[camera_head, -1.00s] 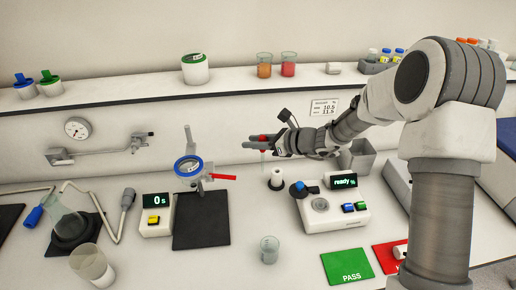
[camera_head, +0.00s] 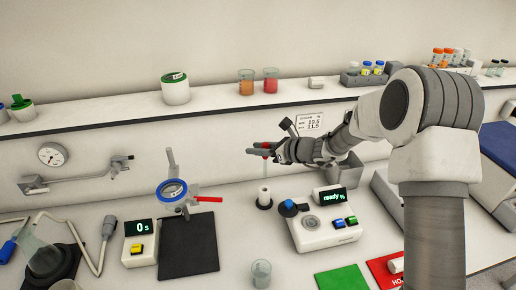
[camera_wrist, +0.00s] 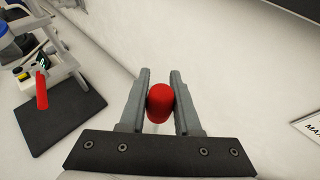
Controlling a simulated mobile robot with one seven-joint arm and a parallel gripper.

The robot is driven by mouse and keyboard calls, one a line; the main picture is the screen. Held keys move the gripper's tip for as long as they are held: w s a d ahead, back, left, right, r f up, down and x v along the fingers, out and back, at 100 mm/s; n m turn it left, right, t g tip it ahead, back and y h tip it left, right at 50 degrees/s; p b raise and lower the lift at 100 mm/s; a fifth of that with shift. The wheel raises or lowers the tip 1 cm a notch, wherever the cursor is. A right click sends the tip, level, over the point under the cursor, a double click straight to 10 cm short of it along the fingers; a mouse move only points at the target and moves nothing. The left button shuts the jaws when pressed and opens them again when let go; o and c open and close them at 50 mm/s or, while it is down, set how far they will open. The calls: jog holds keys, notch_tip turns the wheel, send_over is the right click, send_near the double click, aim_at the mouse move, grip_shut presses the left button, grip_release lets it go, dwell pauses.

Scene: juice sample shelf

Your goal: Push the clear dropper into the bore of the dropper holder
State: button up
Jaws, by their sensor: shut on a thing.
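My gripper (camera_head: 258,149) is shut on the clear dropper by its red bulb (camera_head: 266,146). In the wrist view the bulb (camera_wrist: 160,103) sits between the two grey fingers. The dropper's clear tube hangs below the fingers and is barely visible in the head view. The dropper holder (camera_head: 264,196), a white upright cylinder on a dark round base, stands on the bench. In the head view the dropper is above the holder with a gap between them. The holder's bore cannot be made out, and I cannot see the holder in the wrist view.
Left of the holder is a stand with a blue ring (camera_head: 172,190) and red lever (camera_head: 208,199) on a black mat (camera_head: 190,255). Right of it is a white instrument (camera_head: 328,236) reading "ready". A glass beaker (camera_head: 261,273) stands in front. A shelf (camera_head: 120,126) runs behind.

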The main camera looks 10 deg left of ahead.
notch_tip(320, 180, down, 4)
jog(key=shift+r+b, duration=0.15)
jog(key=shift+b, duration=0.8)
jog(key=shift+b, duration=0.5)
notch_tip(320, 180, down, 7)
jog(key=b, duration=0.7)
dwell(2.6)
jog(key=shift+r, duration=0.1)
jog(key=o, duration=0.9)
